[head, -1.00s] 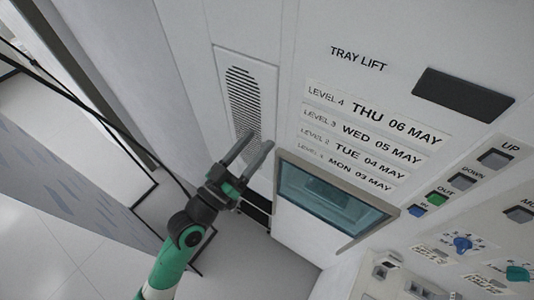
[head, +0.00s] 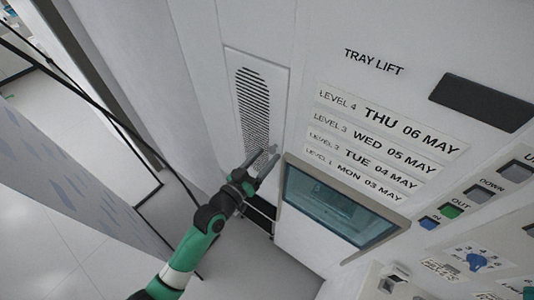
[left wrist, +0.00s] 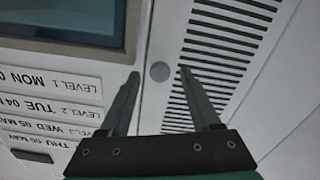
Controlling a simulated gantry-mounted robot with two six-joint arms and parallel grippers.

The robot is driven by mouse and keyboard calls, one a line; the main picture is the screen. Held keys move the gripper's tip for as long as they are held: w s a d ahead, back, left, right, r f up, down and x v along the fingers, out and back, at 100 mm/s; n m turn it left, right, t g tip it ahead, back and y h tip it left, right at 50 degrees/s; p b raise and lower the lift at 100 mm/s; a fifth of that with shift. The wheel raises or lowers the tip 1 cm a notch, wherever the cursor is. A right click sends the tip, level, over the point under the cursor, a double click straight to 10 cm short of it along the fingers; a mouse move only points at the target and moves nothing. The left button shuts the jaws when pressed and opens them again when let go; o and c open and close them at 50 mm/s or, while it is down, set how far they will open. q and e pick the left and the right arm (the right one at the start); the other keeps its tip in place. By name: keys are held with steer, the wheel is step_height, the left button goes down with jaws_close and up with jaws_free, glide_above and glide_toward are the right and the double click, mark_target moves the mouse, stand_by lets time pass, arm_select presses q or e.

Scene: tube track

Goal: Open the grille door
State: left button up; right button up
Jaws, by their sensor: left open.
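The grille door (head: 262,103) is a tall, narrow pale panel with dark slots, set flush in the machine front in the head view. It looks shut. Its slots also show at the upper right of the left wrist view (left wrist: 228,45). A small round grey knob (left wrist: 160,71) sits beside the slots there. My left gripper (head: 268,153) is open at the lower part of the panel. In the left wrist view its two fingertips (left wrist: 159,77) lie on either side of the knob with gaps; contact is not visible. The knob cannot be made out in the head view.
A tray lift window (head: 335,205) with a raised frame stands right of the gripper, below date labels (head: 375,140). Buttons and dials (head: 477,261) fill the lower right. A dark display (head: 482,102) is above. Open floor (head: 70,225) lies at the left.

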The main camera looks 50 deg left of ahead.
arm_select(q)
steer(key=shift+w+a, duration=0.1)
steer(key=shift+w, duration=0.5)
jaws_close()
stand_by(1.0)
